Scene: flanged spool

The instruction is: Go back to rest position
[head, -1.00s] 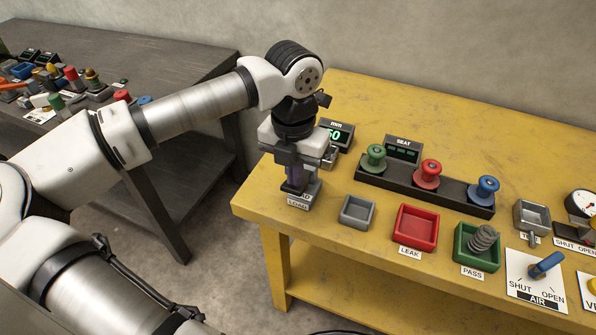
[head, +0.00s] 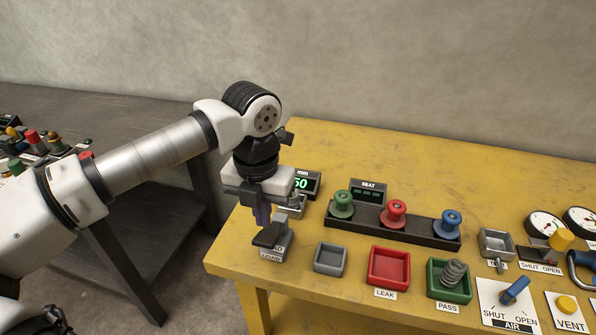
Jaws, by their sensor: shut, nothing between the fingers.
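My gripper (head: 262,222) is shut and empty. It points down over the left end of the yellow table (head: 225,262), just above a small device with a dark flat top (head: 270,235) and a label that seems to read LOAD. I cannot tell whether the fingers touch that device. A rack (head: 372,226) to the right holds a green spool (head: 343,204), a red spool (head: 393,213) and a blue spool (head: 447,224), all upright. A grey coiled part (head: 454,273) sits in the green PASS tray (head: 440,291).
An empty grey tray (head: 330,259) and an empty red LEAK tray (head: 388,267) lie to the right. The AIR lever (head: 515,291), VENT button (head: 567,304) and gauges (head: 545,224) are farther right. A dark cluttered table (head: 120,118) stands left.

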